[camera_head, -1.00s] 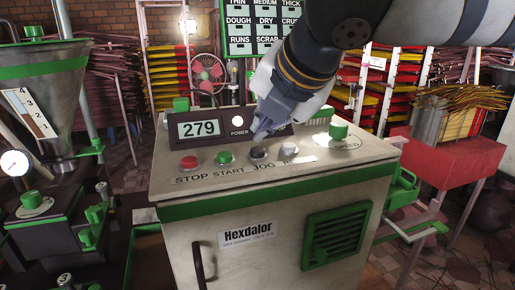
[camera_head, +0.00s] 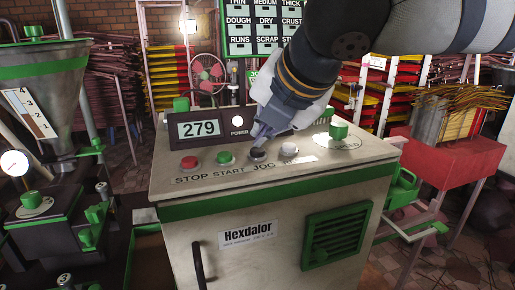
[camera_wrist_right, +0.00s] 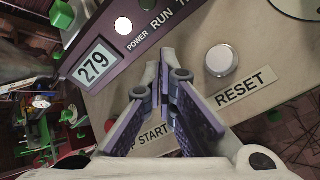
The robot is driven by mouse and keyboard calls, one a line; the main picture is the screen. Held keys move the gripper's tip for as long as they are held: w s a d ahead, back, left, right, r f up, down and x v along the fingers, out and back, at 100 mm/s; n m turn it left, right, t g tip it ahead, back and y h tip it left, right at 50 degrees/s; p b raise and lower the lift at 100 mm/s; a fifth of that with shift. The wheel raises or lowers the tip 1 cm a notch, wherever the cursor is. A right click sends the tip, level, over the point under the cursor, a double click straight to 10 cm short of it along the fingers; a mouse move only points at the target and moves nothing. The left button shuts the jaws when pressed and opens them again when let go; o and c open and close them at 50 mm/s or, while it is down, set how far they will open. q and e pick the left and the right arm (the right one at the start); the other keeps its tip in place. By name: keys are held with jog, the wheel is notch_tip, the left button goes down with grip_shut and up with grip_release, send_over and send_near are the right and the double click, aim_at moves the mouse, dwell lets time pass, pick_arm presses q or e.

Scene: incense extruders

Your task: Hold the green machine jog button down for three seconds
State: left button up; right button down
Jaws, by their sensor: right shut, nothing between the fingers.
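The machine (camera_head: 180,238) is a cream cabinet with green trim and a "Hexdalor" label. On its sloping top is a row of buttons: red STOP (camera_head: 189,162), green START (camera_head: 224,158), black JOG (camera_head: 257,154) and a white one (camera_head: 289,149), marked RESET in the right wrist view (camera_wrist_right: 221,60). My right gripper (camera_head: 260,139) is shut and empty, its tips pointing down at the black JOG button. The tips are at or just above it; I cannot tell whether they press it. In the right wrist view my fingers (camera_wrist_right: 160,85) hide the JOG button. My left gripper is out of view.
A display reading 279 (camera_head: 199,129) and a white POWER lamp (camera_head: 237,121) stand on the panel behind the buttons. A green knob (camera_head: 338,131) is to the right on the top. A metal hopper (camera_head: 45,85) stands left; a red table (camera_head: 445,160) stands right.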

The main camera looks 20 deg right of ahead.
aim_at(263, 149)
jog(key=shift+f, duration=0.55)
dwell(1.8)
dwell(2.1)
jog(key=shift+r, duration=1)
jog(key=shift+r, duration=2.5)
